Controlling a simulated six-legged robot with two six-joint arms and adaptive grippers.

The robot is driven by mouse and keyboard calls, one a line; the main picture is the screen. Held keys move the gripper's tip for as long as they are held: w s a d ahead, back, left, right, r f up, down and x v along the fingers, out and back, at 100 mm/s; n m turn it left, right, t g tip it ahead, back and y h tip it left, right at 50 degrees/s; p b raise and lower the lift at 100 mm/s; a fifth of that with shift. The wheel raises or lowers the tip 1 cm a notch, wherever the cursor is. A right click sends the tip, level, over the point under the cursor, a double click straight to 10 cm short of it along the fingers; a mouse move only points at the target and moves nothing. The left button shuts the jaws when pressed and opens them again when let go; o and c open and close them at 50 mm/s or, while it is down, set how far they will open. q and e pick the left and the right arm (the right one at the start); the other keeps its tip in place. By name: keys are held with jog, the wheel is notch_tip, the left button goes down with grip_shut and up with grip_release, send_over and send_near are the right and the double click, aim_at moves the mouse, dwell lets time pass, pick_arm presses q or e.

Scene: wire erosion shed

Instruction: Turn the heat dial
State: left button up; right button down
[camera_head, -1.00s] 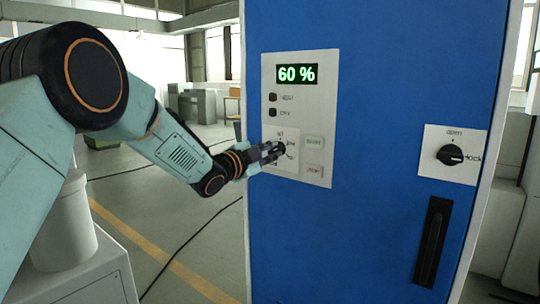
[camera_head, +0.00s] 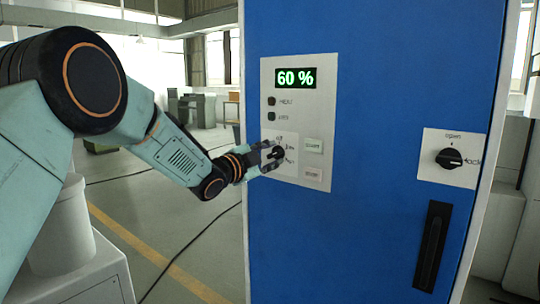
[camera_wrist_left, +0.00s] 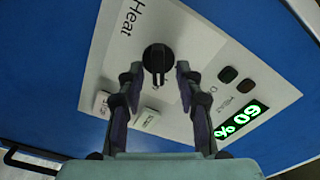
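The heat dial (camera_wrist_left: 157,60) is a round black knob with a raised grip bar on a white control panel, beside the word "Heat". In the head view the dial (camera_head: 279,152) is partly covered by my fingers. My left gripper (camera_head: 271,156) is in front of it. In the left wrist view the two fingers of my left gripper (camera_wrist_left: 160,75) are spread, one on each side of the dial, with gaps between them and the knob. The dial's setting is hard to read. A green display (camera_head: 295,77) reads 60 %. My right gripper is not in view.
The panel is on a tall blue cabinet door (camera_head: 375,100). Two dark buttons (camera_head: 271,108) sit above the dial and two pale buttons (camera_head: 312,160) right of it. Further right are an open/lock knob (camera_head: 449,158) and a black handle (camera_head: 432,245). A cable crosses the floor.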

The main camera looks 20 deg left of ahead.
pick_arm(q)
jog(key=shift+s+a, duration=0.1)
jog(key=shift+s, duration=0.05)
jog(key=v, duration=1.1)
jog(key=shift+s, duration=0.4)
jog(key=shift+a, duration=0.1)
